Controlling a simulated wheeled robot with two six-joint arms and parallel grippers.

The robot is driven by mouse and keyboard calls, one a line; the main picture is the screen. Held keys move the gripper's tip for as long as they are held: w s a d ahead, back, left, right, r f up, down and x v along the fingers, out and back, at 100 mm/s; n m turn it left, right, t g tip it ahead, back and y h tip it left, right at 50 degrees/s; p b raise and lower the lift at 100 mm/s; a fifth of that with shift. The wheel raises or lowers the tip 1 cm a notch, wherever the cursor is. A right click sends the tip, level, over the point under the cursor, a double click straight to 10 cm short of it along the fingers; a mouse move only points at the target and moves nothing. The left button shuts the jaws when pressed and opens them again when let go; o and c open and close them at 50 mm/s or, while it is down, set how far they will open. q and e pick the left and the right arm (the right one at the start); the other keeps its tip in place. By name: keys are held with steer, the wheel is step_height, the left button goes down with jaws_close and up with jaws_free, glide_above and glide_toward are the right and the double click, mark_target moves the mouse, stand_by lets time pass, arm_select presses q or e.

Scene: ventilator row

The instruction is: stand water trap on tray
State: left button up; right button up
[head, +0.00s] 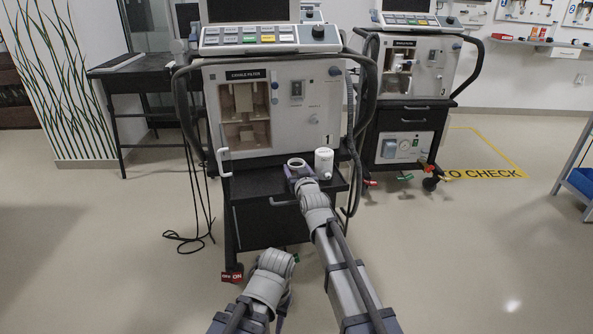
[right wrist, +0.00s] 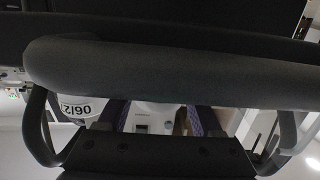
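A pale cup with a round open mouth (head: 297,163), which looks like the water trap, is upright at the front of the dark tray (head: 262,186) below ventilator 1. My right gripper (head: 300,172) reaches in from the front, its purple fingers around the cup. I cannot tell whether they press on it or whether its base touches the tray. In the right wrist view, the fingers (right wrist: 160,118) are apart and a dark bar hides their tips and the cup. My left gripper (head: 275,262) is low in front of the cart; its fingers are hidden.
A white lidded jar (head: 324,164) stands on the tray just right of the cup; its label (right wrist: 76,107) shows in the wrist view. Ventilator 1 (head: 322,120) rises behind, with hoses at its right. Free tray surface lies left of the cup.

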steer(key=o, duration=0.4)
steer(key=shift+o, duration=0.2)
steer(key=shift+r, duration=0.1)
steer(key=shift+s+r, duration=0.1)
steer(key=shift+r, duration=0.05)
steer(key=p+v, duration=0.1)
steer(key=v, duration=1)
steer(key=shift+s+p, duration=0.4)
steer(key=shift+d, duration=0.1)
